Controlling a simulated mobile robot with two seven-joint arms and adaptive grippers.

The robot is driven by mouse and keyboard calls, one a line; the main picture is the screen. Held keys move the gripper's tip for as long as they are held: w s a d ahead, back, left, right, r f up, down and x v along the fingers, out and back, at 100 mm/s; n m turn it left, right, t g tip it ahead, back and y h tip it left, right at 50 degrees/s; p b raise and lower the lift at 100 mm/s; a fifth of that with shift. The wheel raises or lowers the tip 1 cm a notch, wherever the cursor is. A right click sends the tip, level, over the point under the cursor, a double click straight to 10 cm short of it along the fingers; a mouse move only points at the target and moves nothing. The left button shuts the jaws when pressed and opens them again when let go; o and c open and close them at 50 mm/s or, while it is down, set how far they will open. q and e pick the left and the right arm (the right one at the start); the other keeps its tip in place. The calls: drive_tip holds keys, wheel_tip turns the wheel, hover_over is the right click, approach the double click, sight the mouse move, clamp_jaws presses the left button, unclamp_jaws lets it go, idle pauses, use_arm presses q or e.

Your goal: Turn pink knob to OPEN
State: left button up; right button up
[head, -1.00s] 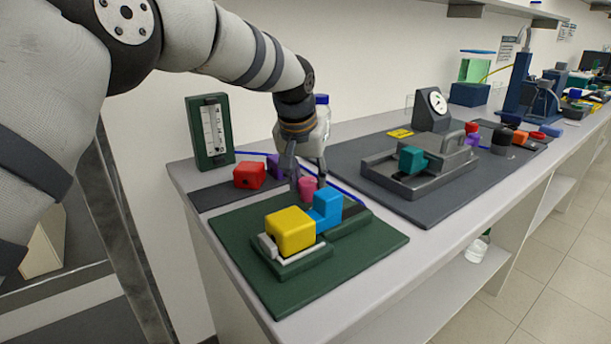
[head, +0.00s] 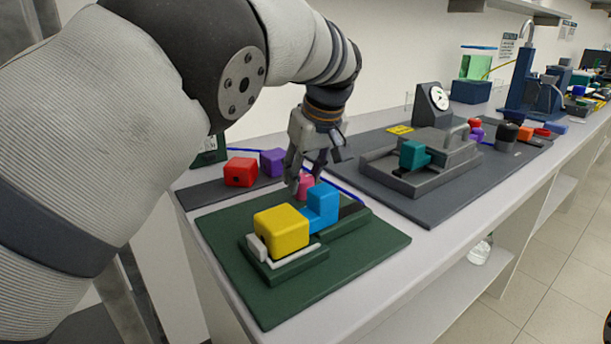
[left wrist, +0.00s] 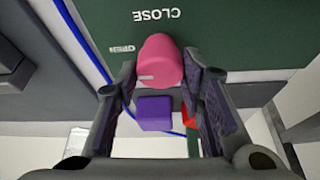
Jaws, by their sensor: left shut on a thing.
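The pink knob (head: 305,187) stands at the back of the green board (head: 370,262), behind the blue block (head: 322,207). My left gripper (head: 298,188) reaches down on it from above and is shut on it. In the left wrist view, the pink knob (left wrist: 160,60) sits between the two fingertips of my left gripper (left wrist: 160,82). A pale line shows on the knob's lower left. An upside-down CLOSE label (left wrist: 157,14) lies above the knob. A small OPEN label (left wrist: 122,48) lies at its upper left. My right gripper is not in view.
A yellow block (head: 281,228) sits on the same board. Behind are a red block (head: 240,172), a purple block (head: 272,162) and a blue tube (head: 345,187). A grey rig with a teal block (head: 413,155) stands to the right.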

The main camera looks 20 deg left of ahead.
use_arm(q)
drive_tip(key=shift+f+n, duration=0.2)
drive_tip(key=shift+n, duration=0.3)
drive_tip(key=shift+r+g, duration=0.1)
drive_tip(key=shift+g, duration=0.2)
drive_tip(key=o, duration=1.1)
drive_tip(key=shift+o, duration=0.2)
drive_tip(key=v, duration=1.2)
drive_tip(key=shift+d, duration=0.1)
